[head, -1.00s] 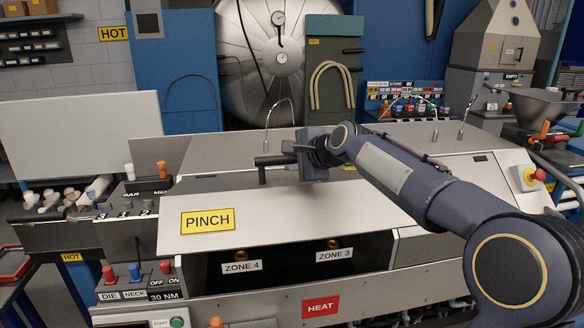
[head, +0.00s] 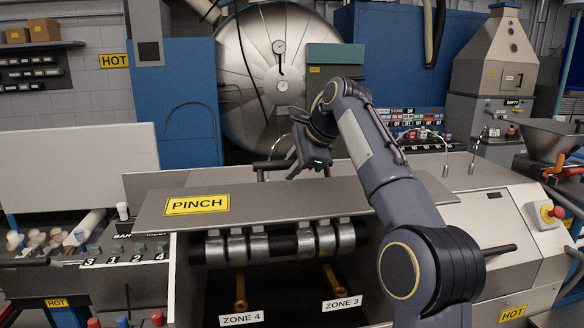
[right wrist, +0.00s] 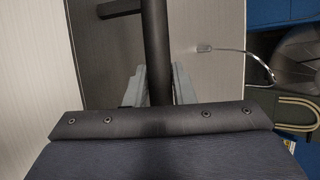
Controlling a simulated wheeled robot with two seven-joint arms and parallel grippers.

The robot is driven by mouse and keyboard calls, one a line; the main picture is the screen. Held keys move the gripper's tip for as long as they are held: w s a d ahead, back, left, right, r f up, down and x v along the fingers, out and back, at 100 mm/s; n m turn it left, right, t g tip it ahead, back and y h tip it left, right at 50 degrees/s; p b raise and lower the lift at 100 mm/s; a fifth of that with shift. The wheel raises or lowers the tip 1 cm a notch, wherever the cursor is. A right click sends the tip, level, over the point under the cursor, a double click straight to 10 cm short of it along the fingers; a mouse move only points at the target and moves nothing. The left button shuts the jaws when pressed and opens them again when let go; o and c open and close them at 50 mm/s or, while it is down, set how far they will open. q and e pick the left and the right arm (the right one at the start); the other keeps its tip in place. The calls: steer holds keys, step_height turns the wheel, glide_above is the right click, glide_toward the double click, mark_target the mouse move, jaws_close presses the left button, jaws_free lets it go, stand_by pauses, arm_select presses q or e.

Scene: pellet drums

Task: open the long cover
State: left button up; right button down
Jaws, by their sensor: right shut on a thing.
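The long cover (head: 290,198) is a flat grey metal lid with a yellow PINCH label, seen in the head view. It is raised and tilted, with an open space beneath its front edge. Its black bar handle (head: 262,173) stands near the back of the lid. My right gripper (head: 300,168) is at that handle, reaching over from the right. In the right wrist view, the two fingers of my right gripper (right wrist: 160,90) are on either side of the dark bar (right wrist: 157,45), shut on it. My left gripper is not in view.
Under the cover are a barrel with shiny bands (head: 275,244) and the ZONE 4 (head: 241,319) and ZONE 3 (head: 342,303) labels. A second cover with a black handle (head: 498,255) is at the right. A red emergency button (head: 556,212) is beyond it.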

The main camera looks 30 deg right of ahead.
steer(key=shift+f, duration=0.1)
steer(key=c, duration=1.2)
jaws_free()
steer(key=shift+w, duration=0.1)
steer(key=shift+c, duration=0.2)
steer(key=v, duration=0.8)
